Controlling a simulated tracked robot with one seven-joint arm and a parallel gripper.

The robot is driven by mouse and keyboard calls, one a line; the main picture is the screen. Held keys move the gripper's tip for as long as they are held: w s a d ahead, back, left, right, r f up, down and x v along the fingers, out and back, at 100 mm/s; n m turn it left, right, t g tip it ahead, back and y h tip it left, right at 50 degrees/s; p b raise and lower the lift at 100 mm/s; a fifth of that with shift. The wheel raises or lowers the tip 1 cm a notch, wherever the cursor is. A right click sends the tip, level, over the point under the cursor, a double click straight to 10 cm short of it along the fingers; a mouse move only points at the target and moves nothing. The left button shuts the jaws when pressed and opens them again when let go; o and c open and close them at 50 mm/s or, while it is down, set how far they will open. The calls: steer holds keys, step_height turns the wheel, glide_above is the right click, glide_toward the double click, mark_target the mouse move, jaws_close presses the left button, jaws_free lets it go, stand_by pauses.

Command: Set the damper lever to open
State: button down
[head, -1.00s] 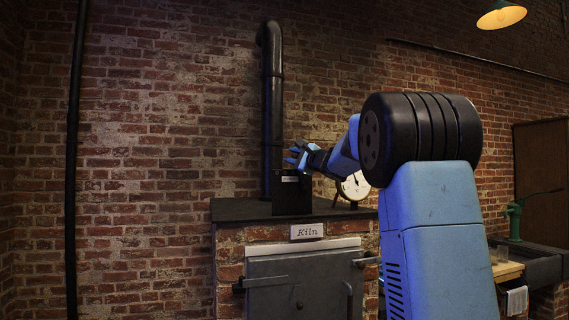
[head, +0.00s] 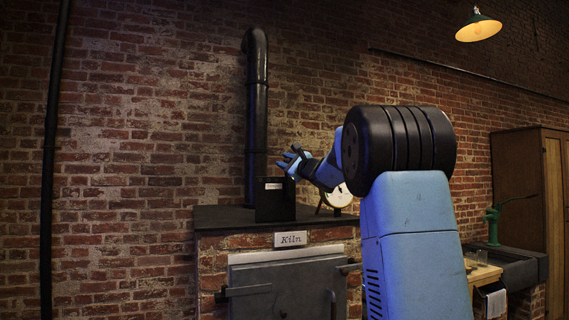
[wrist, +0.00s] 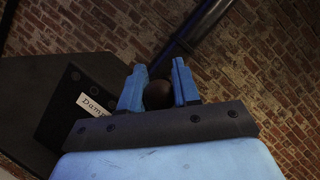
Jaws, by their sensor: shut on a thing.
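The black damper box (head: 275,200) stands on the kiln top at the foot of the stovepipe. In the wrist view its face (wrist: 72,128) carries a white label (wrist: 96,105) that is partly cut off and begins "Dam". My gripper (head: 287,160) is just above the box in the head view. In the wrist view my gripper (wrist: 158,86) has its blue fingers closed on the dark round knob (wrist: 157,96) of the damper lever. The lever's shaft is hidden, and no open or closed marking is legible.
The black stovepipe (head: 257,110) rises behind the box against the brick wall. A round white dial (head: 338,196) stands to the right, partly behind my arm. The kiln (head: 285,288), with its metal door and sign, is below. A green pump (head: 493,222) stands at far right.

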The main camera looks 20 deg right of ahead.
steer(key=c, duration=1.1)
jaws_free()
steer(key=shift+w+d+f, duration=0.1)
steer(key=shift+d+f, duration=0.35)
steer(key=shift+o, duration=1.4)
steer(key=shift+a+r, duration=0.2)
steer(key=v, duration=1.4)
